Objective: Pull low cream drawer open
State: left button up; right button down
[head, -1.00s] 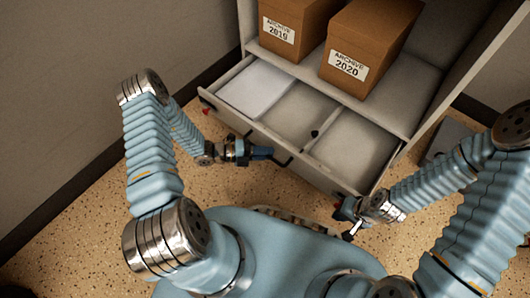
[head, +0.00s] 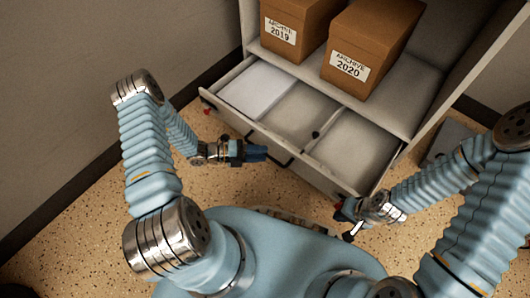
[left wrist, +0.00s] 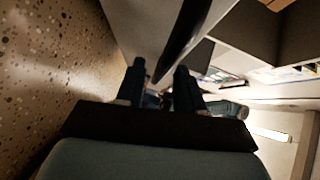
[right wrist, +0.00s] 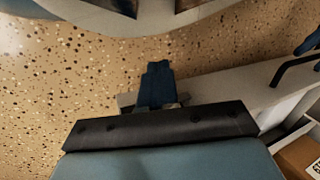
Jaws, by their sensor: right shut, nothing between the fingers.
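The cream drawer (head: 355,150) at the bottom of the cabinet stands pulled out, with its inner compartments showing in the head view. Its dark bar handle (head: 282,161) is on the front face; it also shows in the left wrist view (left wrist: 186,35) and the right wrist view (right wrist: 296,66). My left gripper (head: 262,153) is by the handle, its fingers (left wrist: 159,82) apart with nothing seen held between them. Whether a finger touches the handle is unclear. My right gripper (head: 340,209) is shut and empty by the drawer's right front corner.
A white paper stack (head: 258,91) lies in the drawer's left compartment. Archive boxes 2019 (head: 290,28) and 2020 (head: 368,45) stand on the shelf above. A wall (head: 90,70) is at the left. Speckled floor (head: 90,225) is free left of my base.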

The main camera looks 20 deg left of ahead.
pick_arm(q)
jog(key=v, duration=1.1)
jog(key=shift+s+p, duration=0.15)
jog(key=shift+p, duration=0.15)
jog(key=shift+a, duration=0.1)
